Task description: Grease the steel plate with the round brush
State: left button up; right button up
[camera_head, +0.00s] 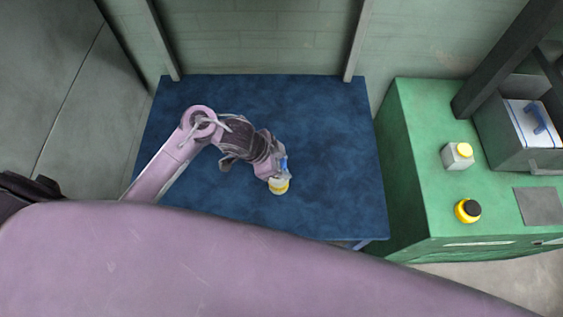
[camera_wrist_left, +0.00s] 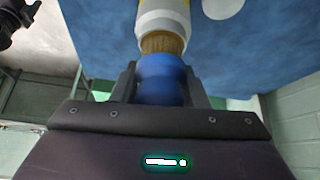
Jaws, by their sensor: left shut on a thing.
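My left gripper (camera_head: 283,170) is shut on the blue handle of the round brush (camera_head: 284,163) above the blue table. In the left wrist view the blue handle (camera_wrist_left: 162,78) sits between the fingers, and the tan bristles meet the mouth of a white pot with a yellow band (camera_wrist_left: 163,20). How deep the bristles go is hard to tell. The pot also shows in the head view (camera_head: 278,187), just below the gripper. A flat grey square, likely the steel plate (camera_head: 541,206), lies on the green cabinet at right. My right gripper is not in view.
The blue table (camera_head: 330,120) is largely clear. The green cabinet (camera_head: 420,130) carries a white container with a yellow lid (camera_head: 456,157), a yellow pot with a black lid (camera_head: 465,211) and a grey bin (camera_head: 500,135). A dark post (camera_head: 500,60) stands at the cabinet's back.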

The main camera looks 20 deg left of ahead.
pick_arm(q)
jog(key=shift+s, duration=0.1)
notch_tip(320, 180, up, 2)
jog(key=p, duration=0.3)
jog(key=shift+r, duration=0.25)
notch_tip(320, 180, up, 3)
jog(key=shift+f+p, duration=0.2)
jog(key=shift+p, duration=0.75)
jog(key=shift+r, duration=0.9)
jog(key=shift+a, duration=0.15)
